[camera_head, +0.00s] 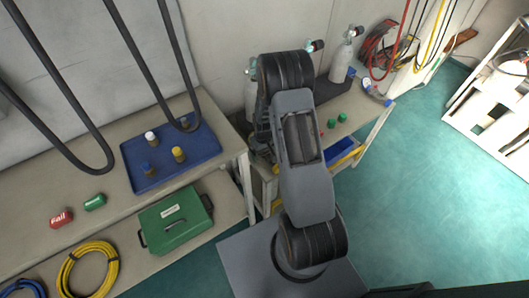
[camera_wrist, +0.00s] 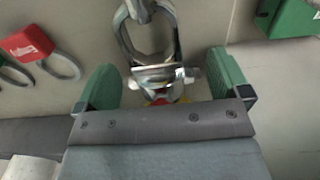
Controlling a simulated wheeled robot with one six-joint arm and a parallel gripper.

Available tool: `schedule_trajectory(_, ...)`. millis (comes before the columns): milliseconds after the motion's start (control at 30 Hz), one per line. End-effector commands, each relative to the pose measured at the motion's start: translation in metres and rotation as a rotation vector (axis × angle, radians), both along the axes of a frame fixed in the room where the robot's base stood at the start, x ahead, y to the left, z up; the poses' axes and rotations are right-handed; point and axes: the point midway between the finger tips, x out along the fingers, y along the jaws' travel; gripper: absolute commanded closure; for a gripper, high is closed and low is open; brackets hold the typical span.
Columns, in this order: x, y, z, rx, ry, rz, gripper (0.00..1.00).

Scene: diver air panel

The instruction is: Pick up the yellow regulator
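The yellow regulator (camera_head: 178,154) stands on the blue tray (camera_head: 133,153) on the left bench in the head view. My gripper (camera_wrist: 165,80) shows in the wrist view with its green fingers apart. Between them is a shiny metal fitting (camera_wrist: 158,73) with a loop at its far end and a little yellow and red at its near end. Narrow gaps show beside it. The palm edge hides its near part, and I cannot tell which item it is. The gripper is hidden behind my arm in the head view.
A white-topped regulator (camera_head: 150,137) and other fittings share the tray. Cylinders (camera_head: 341,62) stand at the back.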

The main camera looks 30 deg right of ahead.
Motion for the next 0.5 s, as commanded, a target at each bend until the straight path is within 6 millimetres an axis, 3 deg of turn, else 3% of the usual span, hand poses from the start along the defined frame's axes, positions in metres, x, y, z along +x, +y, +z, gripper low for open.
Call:
schedule_trajectory(67, -0.0001, 0.0, 0.0001, 0.0, 0.0, 0.0, 0.13)
schedule_trajectory(500, -0.0002, 0.0001, 0.0003, 0.0, 0.001, 0.0, 0.56)
